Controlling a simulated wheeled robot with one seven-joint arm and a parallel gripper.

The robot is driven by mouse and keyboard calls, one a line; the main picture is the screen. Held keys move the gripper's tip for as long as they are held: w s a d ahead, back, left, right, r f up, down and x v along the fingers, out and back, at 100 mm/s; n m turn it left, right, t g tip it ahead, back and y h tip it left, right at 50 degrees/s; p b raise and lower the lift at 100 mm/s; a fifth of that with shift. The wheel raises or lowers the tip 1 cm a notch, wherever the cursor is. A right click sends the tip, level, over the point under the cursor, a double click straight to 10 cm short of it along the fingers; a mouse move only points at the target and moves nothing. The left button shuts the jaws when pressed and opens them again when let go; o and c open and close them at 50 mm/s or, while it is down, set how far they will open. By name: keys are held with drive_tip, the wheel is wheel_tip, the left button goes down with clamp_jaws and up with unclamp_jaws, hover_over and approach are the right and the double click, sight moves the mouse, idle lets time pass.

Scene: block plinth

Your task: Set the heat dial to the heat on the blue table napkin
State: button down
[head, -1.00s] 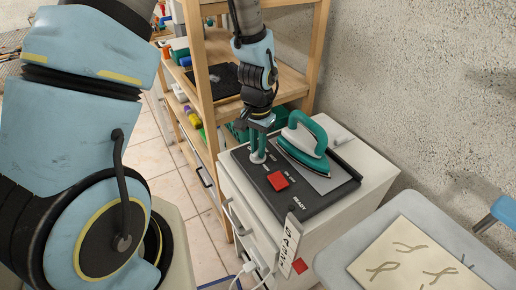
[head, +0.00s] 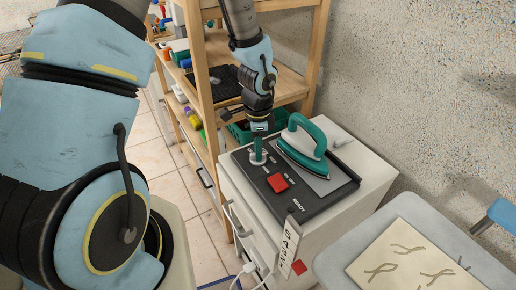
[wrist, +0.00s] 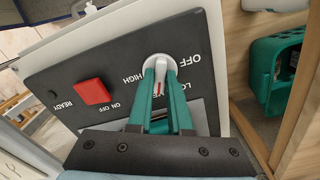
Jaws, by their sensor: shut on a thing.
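The heat dial (wrist: 159,64) is a light grey knob with a red mark on the black control panel. OFF, LOW and HIGH labels show around it. The red mark points towards my palm in the wrist view; the label under it is partly hidden. My gripper (wrist: 160,78) has its green fingers shut on the dial from both sides. In the head view my gripper (head: 258,150) stands over the panel's left end and mostly hides the dial. The iron (head: 303,146), with a teal handle, rests on the panel's plate. I cannot make out a blue napkin.
A red ON OFF button (head: 277,183) sits near the dial on the panel. The white cabinet (head: 350,200) carries the panel. A wooden shelf (head: 295,85) stands behind. A grey table with a patterned sheet (head: 405,256) is at the right. A blue thing (head: 503,213) shows at the right edge.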

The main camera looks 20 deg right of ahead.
drive_tip(key=shift+m, duration=0.6)
drive_tip(key=c, duration=0.8)
unclamp_jaws()
drive_tip(key=shift+c, duration=0.2)
drive_tip(key=shift+r, duration=0.1)
wheel_tip(320, 180, up, 11)
drive_tip(key=shift+f+b, duration=0.2)
drive_tip(key=shift+b, duration=0.15)
drive_tip(key=a+r+n, duration=0.3)
drive_tip(key=a+n, duration=0.7)
drive_tip(key=a, duration=0.3)
drive_tip(key=w+a+r+n+t, duration=0.1)
drive_tip(key=a+r+n, duration=0.2)
drive_tip(key=a+n, duration=0.7)
drive_tip(key=a, duration=0.3)
drive_tip(key=shift+n+t, duration=0.3)
drive_tip(key=shift+n, duration=0.1)
